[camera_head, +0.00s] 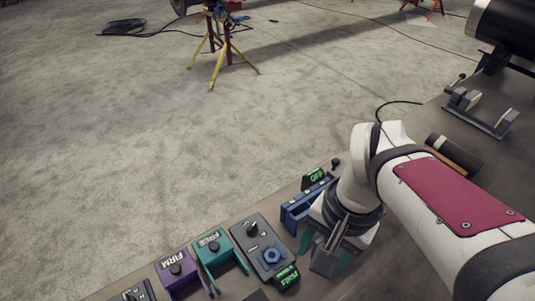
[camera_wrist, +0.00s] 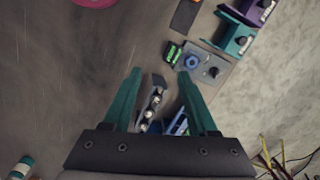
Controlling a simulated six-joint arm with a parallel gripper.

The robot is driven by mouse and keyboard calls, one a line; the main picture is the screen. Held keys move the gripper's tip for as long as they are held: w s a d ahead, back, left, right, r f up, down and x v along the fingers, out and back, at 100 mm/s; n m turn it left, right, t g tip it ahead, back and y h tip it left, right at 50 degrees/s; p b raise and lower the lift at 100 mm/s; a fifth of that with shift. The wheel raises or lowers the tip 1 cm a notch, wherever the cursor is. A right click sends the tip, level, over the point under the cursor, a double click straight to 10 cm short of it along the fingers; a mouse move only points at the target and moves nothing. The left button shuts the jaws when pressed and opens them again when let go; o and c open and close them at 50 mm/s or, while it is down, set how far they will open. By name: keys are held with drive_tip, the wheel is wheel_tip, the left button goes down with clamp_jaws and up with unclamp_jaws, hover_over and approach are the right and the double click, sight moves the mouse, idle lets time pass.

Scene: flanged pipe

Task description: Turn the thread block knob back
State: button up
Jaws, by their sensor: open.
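My gripper (camera_head: 325,252) is open, its teal fingers pointing down over the bench; they also show spread and empty in the wrist view (camera_wrist: 160,75). Below and between them in the wrist view lies a narrow dark block with several shiny round parts (camera_wrist: 152,104). A blue block (camera_head: 297,213) stands beside my gripper, partly hidden by it. A grey control box (camera_head: 262,250) with a blue round knob (camera_head: 271,255) and a black knob (camera_head: 252,229) sits to the left. I cannot tell for certain which part is the thread block knob.
A teal box (camera_head: 211,246) and a purple box (camera_head: 176,268) stand in the row left of the grey box. Small green displays (camera_head: 287,277) (camera_head: 315,177) sit near the row. A dark cylinder (camera_head: 455,154) and metal bracket (camera_head: 480,112) lie behind my arm.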

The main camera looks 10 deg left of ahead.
drive_tip(key=shift+h, duration=0.3)
drive_tip(key=w+a, duration=0.1)
drive_tip(key=w, duration=0.1)
drive_tip(key=w+a, duration=0.3)
drive_tip(key=w, duration=0.2)
drive_tip(key=shift+a+f, duration=0.35)
drive_tip(key=shift+a, duration=0.05)
drive_tip(key=shift+c, duration=0.6)
hover_over(252, 226)
wheel_tip(252, 226, down, 4)
drive_tip(key=shift+h, duration=0.3)
wheel_tip(252, 226, down, 15)
drive_tip(key=shift+f, duration=0.7)
clamp_jaws()
